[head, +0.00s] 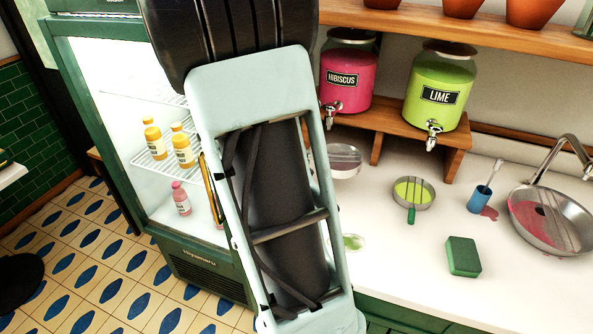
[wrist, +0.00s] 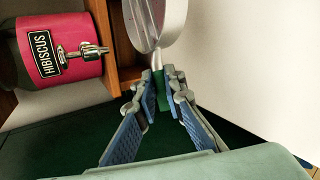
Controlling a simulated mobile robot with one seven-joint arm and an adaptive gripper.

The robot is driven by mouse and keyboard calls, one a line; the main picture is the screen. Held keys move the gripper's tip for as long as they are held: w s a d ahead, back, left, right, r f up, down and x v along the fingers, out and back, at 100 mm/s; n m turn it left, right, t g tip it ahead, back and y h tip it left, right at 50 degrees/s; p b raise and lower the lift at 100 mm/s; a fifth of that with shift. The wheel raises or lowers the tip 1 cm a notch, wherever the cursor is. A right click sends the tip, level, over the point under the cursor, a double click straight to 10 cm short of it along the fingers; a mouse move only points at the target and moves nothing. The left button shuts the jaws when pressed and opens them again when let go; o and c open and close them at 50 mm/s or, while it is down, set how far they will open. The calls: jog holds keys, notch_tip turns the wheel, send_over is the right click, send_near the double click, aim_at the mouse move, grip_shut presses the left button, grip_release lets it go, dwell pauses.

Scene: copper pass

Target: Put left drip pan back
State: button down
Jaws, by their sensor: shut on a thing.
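The left drip pan (wrist: 158,22) is a round metal pan with a green handle. In the wrist view my gripper (wrist: 160,84) is shut on its handle, and the pan extends beyond the fingertips near the hibiscus dispenser (wrist: 63,48). In the head view the pan (head: 345,161) shows just below the pink hibiscus dispenser (head: 346,78); my arm hides its handle and my gripper. I cannot tell whether the pan touches the counter. Another drip pan (head: 413,192), with green liquid and a green handle, sits below the lime dispenser (head: 438,90).
The dispensers stand on a wooden riser (head: 455,152). On the white counter (head: 400,265) are a green puddle (head: 354,242), a green sponge (head: 463,257), a blue cup with a brush (head: 479,201) and a pink spill. A sink (head: 553,220) is at right; an open fridge (head: 150,110) holds bottles at left.

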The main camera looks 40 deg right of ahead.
jog(key=w+d+f, duration=0.1)
jog(key=w+f, duration=0.1)
jog(key=w+d+f+b, duration=0.1)
jog(key=w+f, duration=0.1)
jog(key=w, duration=0.1)
jog(key=w+d+f+b, duration=0.1)
jog(key=w+f, duration=0.1)
jog(key=shift+w+d+f, duration=0.25)
jog(key=shift+d+f, duration=0.05)
jog(key=shift+f, duration=0.1)
jog(key=f, duration=0.1)
jog(key=f+b, duration=0.1)
jog(key=f, duration=0.2)
jog(key=shift+w+d+f+b, duration=0.1)
jog(key=shift+w+d+b, duration=0.1)
jog(key=shift+w+b, duration=0.15)
jog(key=c, duration=2.3)
grip_release()
